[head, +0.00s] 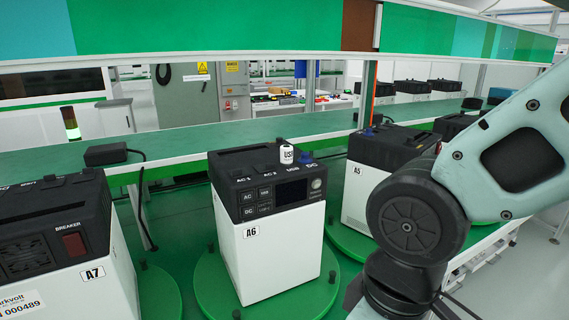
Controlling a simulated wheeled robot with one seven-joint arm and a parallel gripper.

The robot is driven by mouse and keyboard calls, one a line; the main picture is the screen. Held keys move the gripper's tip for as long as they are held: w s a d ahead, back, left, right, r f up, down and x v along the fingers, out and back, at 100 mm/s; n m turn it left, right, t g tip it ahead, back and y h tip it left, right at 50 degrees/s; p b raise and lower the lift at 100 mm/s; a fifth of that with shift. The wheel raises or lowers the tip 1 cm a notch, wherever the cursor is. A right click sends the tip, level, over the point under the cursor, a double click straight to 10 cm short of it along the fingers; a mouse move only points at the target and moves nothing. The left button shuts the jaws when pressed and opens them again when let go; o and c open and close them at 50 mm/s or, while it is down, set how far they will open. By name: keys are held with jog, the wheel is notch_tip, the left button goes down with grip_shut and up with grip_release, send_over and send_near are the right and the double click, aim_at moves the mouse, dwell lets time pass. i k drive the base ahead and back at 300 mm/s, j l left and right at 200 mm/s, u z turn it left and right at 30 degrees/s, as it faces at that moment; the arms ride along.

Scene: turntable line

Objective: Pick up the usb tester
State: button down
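A small white piece with black lettering that appears to read "US", likely the usb tester (287,154), stands upright on top of the black-and-white unit marked A6 (268,255). It is at the back right of that unit's top, beside a small dark plug-like piece (305,158). My arm comes in from the right, and its dark wrist runs off the bottom edge to the right of A6. My gripper is out of view, so its opening does not show.
Unit A6 stands on a round green turntable (215,290). Unit A7 (122,265) is at left, and unit A5 (352,195) is at right, partly behind my arm. A green shelf (185,140) runs behind them, bearing a black adapter (105,154) with a cable. A green panel hangs overhead.

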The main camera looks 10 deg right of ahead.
aim_at(286, 151)
jog(key=i+l, duration=0.2)
jog(key=i, duration=0.25)
jog(key=i+l+u, duration=0.1)
jog(key=i+l, duration=0.15)
jog(key=i, duration=0.15)
